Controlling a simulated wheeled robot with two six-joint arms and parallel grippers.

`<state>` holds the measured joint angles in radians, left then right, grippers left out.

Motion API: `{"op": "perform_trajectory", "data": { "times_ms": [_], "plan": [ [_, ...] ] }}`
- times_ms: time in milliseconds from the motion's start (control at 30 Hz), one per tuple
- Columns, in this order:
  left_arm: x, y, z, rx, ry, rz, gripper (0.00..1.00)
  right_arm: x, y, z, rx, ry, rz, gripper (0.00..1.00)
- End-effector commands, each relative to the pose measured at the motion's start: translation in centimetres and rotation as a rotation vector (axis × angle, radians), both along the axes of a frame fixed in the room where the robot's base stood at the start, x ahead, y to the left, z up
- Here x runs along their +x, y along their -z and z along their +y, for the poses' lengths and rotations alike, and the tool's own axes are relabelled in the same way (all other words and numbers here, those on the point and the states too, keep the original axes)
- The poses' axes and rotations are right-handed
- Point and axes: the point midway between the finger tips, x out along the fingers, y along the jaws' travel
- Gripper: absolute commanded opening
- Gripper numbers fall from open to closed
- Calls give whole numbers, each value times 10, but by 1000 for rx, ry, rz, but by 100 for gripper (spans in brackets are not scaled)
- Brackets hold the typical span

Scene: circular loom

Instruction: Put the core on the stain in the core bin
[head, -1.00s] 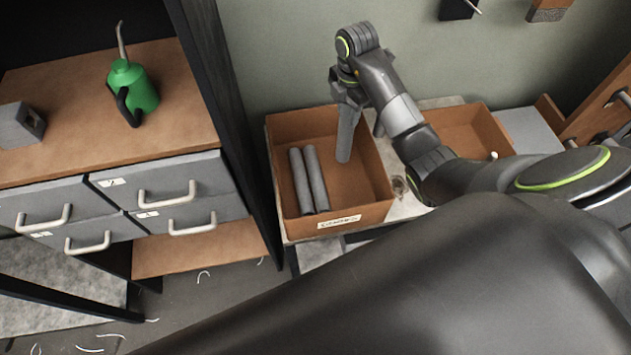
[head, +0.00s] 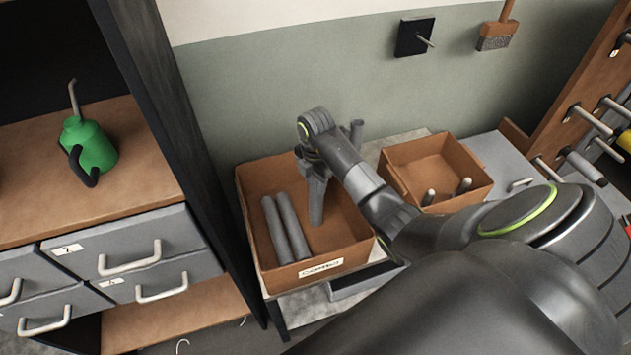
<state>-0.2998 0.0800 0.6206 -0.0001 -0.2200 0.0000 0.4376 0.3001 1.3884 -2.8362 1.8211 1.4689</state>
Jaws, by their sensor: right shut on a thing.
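The core bin (head: 350,248) is an open brown cardboard box with a white label on its front, on a pale table left of centre. Two grey tube cores (head: 284,228) lie side by side in its left part. My right gripper (head: 311,168) is over the bin, shut on another grey core (head: 317,202). That core hangs nearly upright, its lower end inside the bin walls, right of the two lying cores; I cannot tell whether it touches the floor. The stain is not visible now; my right arm covers part of the table. My left gripper is not in view.
A rack with rods and rolls (head: 585,165) is at the right. A cabinet at the left carries a green oil can (head: 92,148); its dark post (head: 190,150) stands close to the bin.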

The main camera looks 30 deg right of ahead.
Motion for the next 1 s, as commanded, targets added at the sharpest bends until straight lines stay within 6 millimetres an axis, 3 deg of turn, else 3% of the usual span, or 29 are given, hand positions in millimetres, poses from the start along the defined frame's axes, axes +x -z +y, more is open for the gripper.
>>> {"op": "perform_trajectory", "data": {
  "times_ms": [433,467,600,1000],
  "plan": [
    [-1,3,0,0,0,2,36,0,10,0,-1,0,-1,0],
    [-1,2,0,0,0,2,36,0,9,0,-1,0,-1,41],
    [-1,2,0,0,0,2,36,0,8,0,-1,0,-1,59],
    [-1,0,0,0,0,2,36,1,1,0,-2,0,-3,59]
  ]
}}
